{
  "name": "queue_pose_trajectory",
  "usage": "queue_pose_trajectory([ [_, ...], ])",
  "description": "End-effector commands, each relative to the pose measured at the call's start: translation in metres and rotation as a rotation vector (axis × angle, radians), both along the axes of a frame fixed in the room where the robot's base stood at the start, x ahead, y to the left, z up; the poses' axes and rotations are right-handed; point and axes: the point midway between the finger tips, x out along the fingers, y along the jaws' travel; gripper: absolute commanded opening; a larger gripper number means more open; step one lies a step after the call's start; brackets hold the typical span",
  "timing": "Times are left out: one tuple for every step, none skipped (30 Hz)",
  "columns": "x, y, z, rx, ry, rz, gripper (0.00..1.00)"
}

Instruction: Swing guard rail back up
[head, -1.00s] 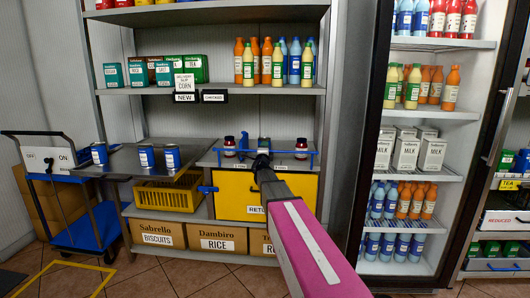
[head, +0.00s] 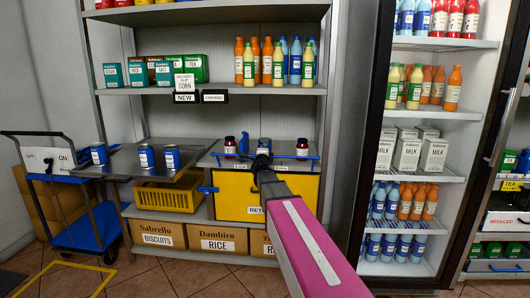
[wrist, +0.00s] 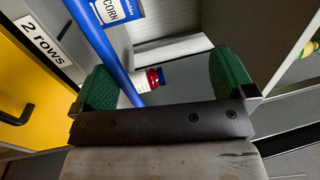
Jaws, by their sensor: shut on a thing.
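The guard rail is a thin blue bar (head: 222,155) along the front edge of the grey shelf above the yellow cabinet. It lies low, in front of the jars' bases. In the wrist view the blue rail (wrist: 97,40) runs diagonally down to between the green finger pads, close to the left one. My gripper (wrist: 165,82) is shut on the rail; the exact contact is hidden. In the head view my dark gripper (head: 262,160) covers the rail's middle.
The yellow cabinet front (head: 290,190) is below. Blue cans (head: 146,156) stand on a grey table to the left. A drinks fridge (head: 418,180) is on the right.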

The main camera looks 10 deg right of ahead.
Motion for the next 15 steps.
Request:
queue_pose_trajectory([
  [-0.0190,0.0059,0.0213,-0.011,-0.037,-0.010,0.82],
  [-0.0207,0.0066,0.0219,-0.010,-0.038,-0.010,0.82],
  [-0.0226,0.0073,0.0227,-0.009,-0.038,-0.010,0.82],
  [-0.0239,0.0078,0.0231,-0.008,-0.038,-0.010,0.82],
  [-0.0250,0.0081,0.0234,-0.008,-0.038,-0.009,0.82],
  [-0.0261,0.0083,0.0237,-0.009,-0.038,-0.010,0.82],
  [-0.0269,0.0083,0.0238,-0.009,-0.038,-0.010,0.82],
  [-0.0271,0.0083,0.0238,-0.009,-0.038,-0.010,0.82],
  [-0.0271,0.0083,0.0238,-0.009,-0.038,-0.010,0.82],
  [-0.0271,0.0083,0.0237,-0.009,-0.038,-0.010,0.82],
  [-0.0270,0.0083,0.0238,-0.009,-0.038,-0.010,0.82],
  [-0.0270,0.0083,0.0238,-0.009,-0.038,-0.010,0.82],
  [-0.0270,0.0083,0.0238,-0.009,-0.038,-0.010,0.82],
  [-0.0270,0.0083,0.0238,-0.009,-0.038,-0.010,0.82],
  [-0.0270,0.0083,0.0238,-0.009,-0.038,-0.010,0.82],
])
